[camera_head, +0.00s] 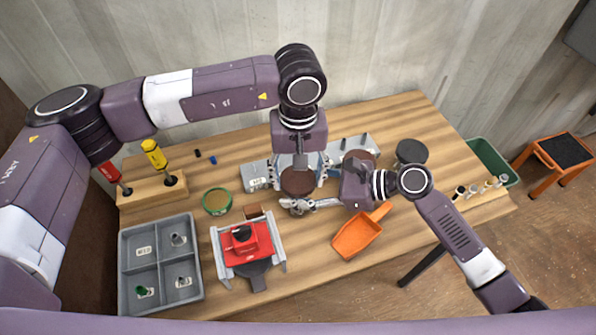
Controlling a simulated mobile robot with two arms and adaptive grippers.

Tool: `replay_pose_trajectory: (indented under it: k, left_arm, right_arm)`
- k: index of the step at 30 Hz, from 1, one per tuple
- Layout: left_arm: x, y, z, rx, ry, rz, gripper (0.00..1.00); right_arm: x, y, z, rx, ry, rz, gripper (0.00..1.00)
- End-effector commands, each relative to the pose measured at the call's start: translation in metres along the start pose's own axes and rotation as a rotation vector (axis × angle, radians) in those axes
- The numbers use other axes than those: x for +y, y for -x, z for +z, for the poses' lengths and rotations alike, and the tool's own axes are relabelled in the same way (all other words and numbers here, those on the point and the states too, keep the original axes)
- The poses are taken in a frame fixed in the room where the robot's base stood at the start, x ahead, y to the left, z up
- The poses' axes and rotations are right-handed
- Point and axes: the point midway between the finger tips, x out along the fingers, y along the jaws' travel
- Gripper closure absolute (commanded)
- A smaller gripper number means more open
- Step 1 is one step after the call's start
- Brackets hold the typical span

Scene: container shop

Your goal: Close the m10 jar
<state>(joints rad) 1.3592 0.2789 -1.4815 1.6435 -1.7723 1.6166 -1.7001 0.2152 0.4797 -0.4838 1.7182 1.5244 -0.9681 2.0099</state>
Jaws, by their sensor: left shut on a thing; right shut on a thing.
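A brown round lid or jar top (297,181) shows near the middle of the table, between my grippers; I take it to be the m10 jar, but no label on it is readable. My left gripper (299,178) points down from above, with a finger on each side of the brown round, shut on it. My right gripper (292,204) comes in low from the right and is shut at the near side of the same jar. The jar's body is mostly hidden, so I cannot tell how the lid sits.
An orange scoop (358,235), red device (242,243), green-rimmed tin (217,201) and grey divided tray (126,265) lie nearer or left. Yellow and red screwdrivers (153,153) stand in a wooden block.

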Motion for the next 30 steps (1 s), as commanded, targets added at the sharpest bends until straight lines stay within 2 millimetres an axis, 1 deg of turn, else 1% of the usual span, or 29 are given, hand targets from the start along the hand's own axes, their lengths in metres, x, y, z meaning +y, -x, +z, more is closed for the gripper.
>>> replay_pose_trajectory:
  k: [15, 22, 24, 25, 26, 30]
  left_arm:
    - [0.000, -0.001, 0.000, 0.000, 0.000, 0.000, 0.56]
    - [0.000, -0.005, 0.000, 0.000, 0.000, 0.000, 0.56]
    - [0.000, -0.007, 0.000, 0.000, 0.000, -0.001, 0.61]
    - [0.000, -0.008, 0.000, -0.001, 0.000, -0.001, 0.61]
    - [0.000, -0.009, 0.000, -0.001, 0.000, -0.001, 0.64]
    - [-0.001, -0.013, 0.001, -0.002, 0.000, -0.002, 0.64]
  right_arm:
    - [0.000, 0.000, -0.001, 0.001, -0.001, 0.000, 0.95]
    - [0.000, 0.000, -0.001, 0.001, -0.001, 0.000, 0.95]
    - [0.000, 0.000, -0.001, 0.001, -0.001, 0.001, 0.95]
    - [0.000, 0.000, -0.001, 0.001, -0.001, 0.001, 0.95]
    - [0.000, 0.000, -0.001, 0.001, -0.001, 0.001, 0.95]
    - [0.001, 0.000, 0.000, 0.001, 0.000, 0.002, 0.95]
